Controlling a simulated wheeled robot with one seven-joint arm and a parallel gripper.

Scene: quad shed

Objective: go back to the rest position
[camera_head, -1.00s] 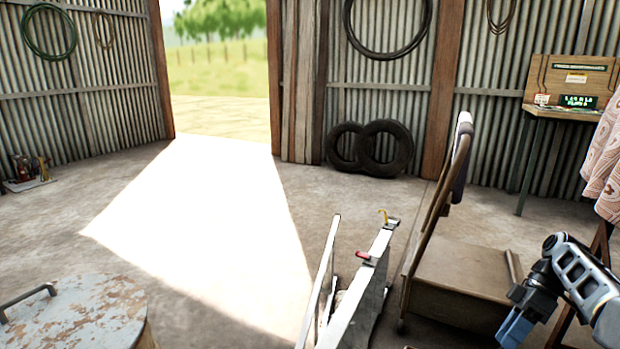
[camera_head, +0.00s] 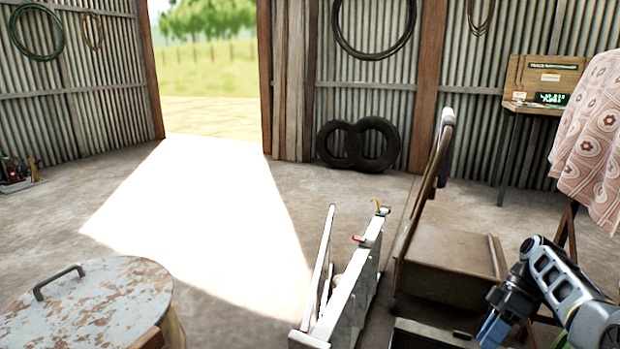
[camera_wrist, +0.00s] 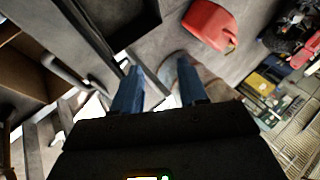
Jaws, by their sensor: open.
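My gripper (camera_head: 490,330) is at the lower right of the head view, at the end of my arm, with its blue fingers pointing down. In the wrist view my gripper (camera_wrist: 158,85) shows two blue fingers spread apart with nothing between them. It is open and empty. No other object is named by the task.
A patterned cloth (camera_head: 597,145) hangs at right. A rusty-topped drum (camera_head: 95,305) is at lower left. A red can (camera_wrist: 210,25) lies beyond my fingers. Sunlit floor (camera_head: 200,220) is clear.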

